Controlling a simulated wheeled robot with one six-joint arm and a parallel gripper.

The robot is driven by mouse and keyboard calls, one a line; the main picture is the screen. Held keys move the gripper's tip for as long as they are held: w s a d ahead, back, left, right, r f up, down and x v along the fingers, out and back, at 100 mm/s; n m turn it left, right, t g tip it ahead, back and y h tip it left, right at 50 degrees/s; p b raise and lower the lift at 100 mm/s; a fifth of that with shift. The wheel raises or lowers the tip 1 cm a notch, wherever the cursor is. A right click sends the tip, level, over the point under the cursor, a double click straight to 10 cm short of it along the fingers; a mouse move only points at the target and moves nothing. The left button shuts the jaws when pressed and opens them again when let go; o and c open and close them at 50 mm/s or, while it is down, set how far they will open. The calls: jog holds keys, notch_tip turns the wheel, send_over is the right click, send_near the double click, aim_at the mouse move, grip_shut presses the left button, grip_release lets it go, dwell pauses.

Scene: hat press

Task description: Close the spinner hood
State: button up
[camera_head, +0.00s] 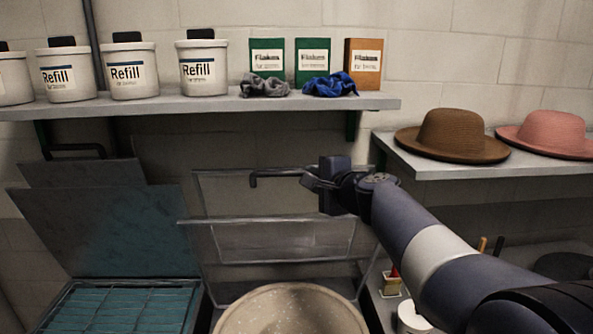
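The spinner hood (280,240), a clear panel in a thin grey frame, stands raised behind a round speckled tub (292,312) at the bottom middle. A dark bar handle (272,174) runs along the hood's top, and its right end is hidden by my gripper. My gripper (313,182) comes in from the right and is at the handle's right part. It is seen from behind and side-on, so its finger gap does not show. I cannot tell whether it touches or grips the handle.
A teal-lidded machine (115,232) stands open at left. Above, a shelf (210,104) holds tubs, boxes and cloths. A right shelf (480,165) bears a brown hat (452,137) and a pink hat (549,133). Small items lie on a lower surface below my arm.

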aim_at(298, 174)
jog(key=p+x, duration=0.1)
jog(key=x, duration=0.7)
jog(key=shift+w+a+f+p, duration=0.15)
jog(key=shift+w+p, duration=0.15)
jog(key=shift+p, duration=0.1)
jog(key=shift+c, duration=0.5)
grip_shut()
